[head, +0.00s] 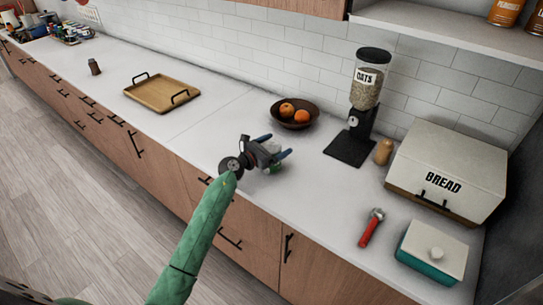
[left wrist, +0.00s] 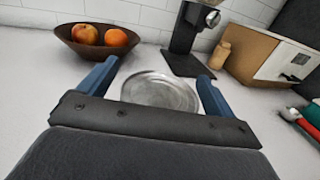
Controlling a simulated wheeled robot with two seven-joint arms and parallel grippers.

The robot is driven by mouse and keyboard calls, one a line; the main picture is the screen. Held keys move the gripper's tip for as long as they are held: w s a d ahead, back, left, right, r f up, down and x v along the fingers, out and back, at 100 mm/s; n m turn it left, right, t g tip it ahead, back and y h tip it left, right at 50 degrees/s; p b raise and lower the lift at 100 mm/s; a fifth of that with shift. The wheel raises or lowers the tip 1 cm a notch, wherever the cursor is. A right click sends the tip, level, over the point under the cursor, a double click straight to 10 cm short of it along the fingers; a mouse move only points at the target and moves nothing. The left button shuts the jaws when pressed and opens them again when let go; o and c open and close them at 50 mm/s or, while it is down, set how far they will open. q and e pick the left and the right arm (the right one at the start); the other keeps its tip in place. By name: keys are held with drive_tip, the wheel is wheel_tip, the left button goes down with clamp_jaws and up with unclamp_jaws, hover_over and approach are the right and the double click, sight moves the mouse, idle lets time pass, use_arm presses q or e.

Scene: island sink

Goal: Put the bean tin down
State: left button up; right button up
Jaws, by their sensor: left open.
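The bean tin shows in the left wrist view as a round silver lid (left wrist: 160,93), seen from above between the two blue fingers. In the head view it is mostly hidden under my left gripper; a small green patch (head: 275,169) below the gripper may be its side. It appears upright at the counter (head: 325,205). My left gripper (head: 277,146) is open, with a finger on either side of the lid; it also shows in the left wrist view (left wrist: 157,72). Gaps show between the lid and the fingers. My right gripper is not in view.
A brown fruit bowl (head: 294,114) stands behind the gripper, and an oats dispenser (head: 363,95) to its right. A wooden tray (head: 162,94) is left. A bread box (head: 447,172), red-handled tool (head: 371,228) and teal butter dish (head: 431,252) are right. Counter around the gripper is clear.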

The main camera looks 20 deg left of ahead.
use_arm(q)
drive_tip(key=c, duration=1.5)
